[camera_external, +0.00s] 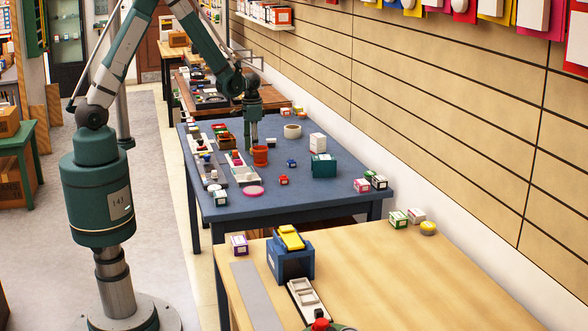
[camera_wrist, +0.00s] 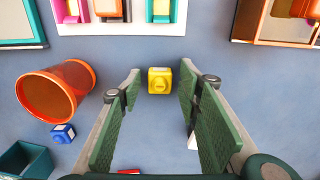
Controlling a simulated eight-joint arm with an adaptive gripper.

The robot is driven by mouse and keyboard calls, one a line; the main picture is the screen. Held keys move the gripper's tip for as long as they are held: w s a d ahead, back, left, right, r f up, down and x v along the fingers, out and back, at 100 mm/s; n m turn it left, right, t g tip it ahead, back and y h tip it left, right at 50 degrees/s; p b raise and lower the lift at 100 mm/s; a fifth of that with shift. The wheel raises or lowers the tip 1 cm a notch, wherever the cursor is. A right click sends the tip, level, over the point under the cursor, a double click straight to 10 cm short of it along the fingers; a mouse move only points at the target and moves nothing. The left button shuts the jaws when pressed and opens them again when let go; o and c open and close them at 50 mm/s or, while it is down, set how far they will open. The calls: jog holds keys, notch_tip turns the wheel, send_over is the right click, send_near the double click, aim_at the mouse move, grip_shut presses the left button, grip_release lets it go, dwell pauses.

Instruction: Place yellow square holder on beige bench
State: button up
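A small yellow square holder (camera_wrist: 160,80) with a round mark on its face sits on the blue table in the wrist view. It lies between the tips of my gripper (camera_wrist: 159,70), with a gap visible on both sides. My gripper is open and empty, pointing down. In the external view my gripper (camera_external: 253,142) is low over the blue table (camera_external: 335,194), behind the orange cup; I cannot make out the yellow holder there. The beige bench (camera_external: 400,285) is in the foreground of the external view, nearer the camera than the blue table.
A white tray (camera_wrist: 120,25) with colored pieces is above. The bench holds a blue box (camera_external: 291,263) with a yellow top and a pale tray (camera_external: 308,301); its middle right is clear.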

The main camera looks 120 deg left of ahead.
notch_tip(320, 180, up, 12)
jog(key=p, duration=0.1)
dwell(0.7)
dwell(0.6)
jog(key=shift+r, duration=0.1)
jog(key=w+d+r+m+t+y, duration=0.1)
jog(key=w+d+r, duration=0.35)
jog(key=d, duration=0.55)
jog(key=w+d+r+m+t, duration=0.15)
jog(key=w+d+r, duration=0.35)
jog(key=d, duration=0.6)
jog(key=w+d+r+m+t+y, duration=0.1)
jog(key=w+d+r+m, duration=0.15)
jog(key=d+r, duration=0.6)
jog(key=s+d+r+m+t, duration=0.1)
jog(key=s+d, duration=0.1)
jog(key=d, duration=0.8)
jog(key=s+d+m+t+h, duration=0.1)
jog(key=s+d, duration=0.2)
jog(key=d, duration=0.7)
jog(key=s+d+r+m+t+h, duration=0.1)
jog(key=s+d+m, duration=0.1)
jog(key=d, duration=0.8)
jog(key=shift+s+d+r+t, duration=0.2)
jog(key=shift+s+r+t, duration=0.1)
jog(key=shift+t, duration=0.05)
jog(key=shift+o, duration=1.2)
